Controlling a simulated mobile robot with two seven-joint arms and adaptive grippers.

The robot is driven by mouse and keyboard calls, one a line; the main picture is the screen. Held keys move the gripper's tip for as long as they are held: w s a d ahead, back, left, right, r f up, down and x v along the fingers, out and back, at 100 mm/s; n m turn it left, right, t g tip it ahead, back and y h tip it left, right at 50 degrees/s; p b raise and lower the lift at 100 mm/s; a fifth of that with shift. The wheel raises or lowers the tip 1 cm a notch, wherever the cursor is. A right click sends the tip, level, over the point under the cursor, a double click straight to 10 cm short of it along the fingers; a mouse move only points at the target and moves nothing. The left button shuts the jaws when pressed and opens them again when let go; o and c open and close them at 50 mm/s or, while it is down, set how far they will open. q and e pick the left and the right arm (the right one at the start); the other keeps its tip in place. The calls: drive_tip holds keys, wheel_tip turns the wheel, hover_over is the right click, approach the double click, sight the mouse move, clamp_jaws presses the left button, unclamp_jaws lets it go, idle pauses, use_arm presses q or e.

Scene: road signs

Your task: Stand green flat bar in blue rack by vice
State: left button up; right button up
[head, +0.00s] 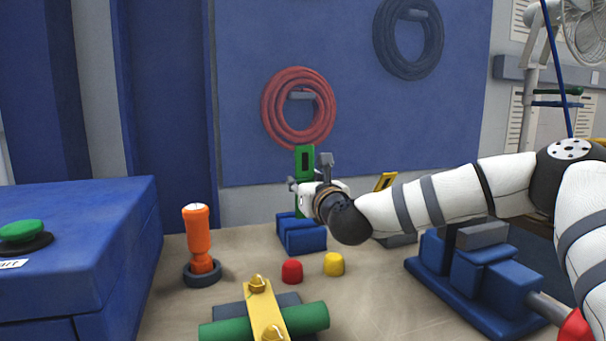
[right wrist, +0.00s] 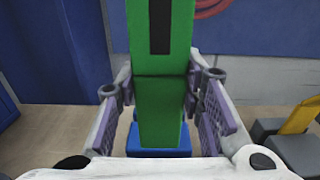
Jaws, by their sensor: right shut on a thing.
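The green flat bar (head: 304,158) stands upright, with a dark slot in its upper part. My right gripper (head: 308,186) is shut on it, with a finger on each side in the right wrist view (right wrist: 160,98). The bar's lower end meets the blue rack (head: 301,238), which also shows below the bar in the right wrist view (right wrist: 160,153). I cannot tell how deep the bar sits in the rack. The blue vice (head: 478,285) is to the right, partly behind my arm. My left gripper is not in view.
A yellow flat bar (head: 385,181) stands in a grey rack (head: 398,240) behind my right arm. Red (head: 292,271) and yellow (head: 334,264) caps lie in front of the blue rack. An orange-handled tool (head: 198,238) stands left. A green cylinder (head: 305,319) lies under a yellow clamp in front.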

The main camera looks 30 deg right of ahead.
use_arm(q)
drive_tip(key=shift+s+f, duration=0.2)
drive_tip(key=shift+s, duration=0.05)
use_arm(e)
drive_tip(key=shift+f, duration=0.6)
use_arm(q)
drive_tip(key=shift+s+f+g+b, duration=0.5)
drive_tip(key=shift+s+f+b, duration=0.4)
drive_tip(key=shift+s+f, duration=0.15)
use_arm(e)
drive_tip(key=shift+f, duration=2.4)
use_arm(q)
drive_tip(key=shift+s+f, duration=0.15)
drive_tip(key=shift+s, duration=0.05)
use_arm(e)
drive_tip(key=shift+f, duration=0.4)
drive_tip(key=o, duration=1.4)
drive_tip(key=shift+c, duration=0.2)
drive_tip(key=v, duration=1.2)
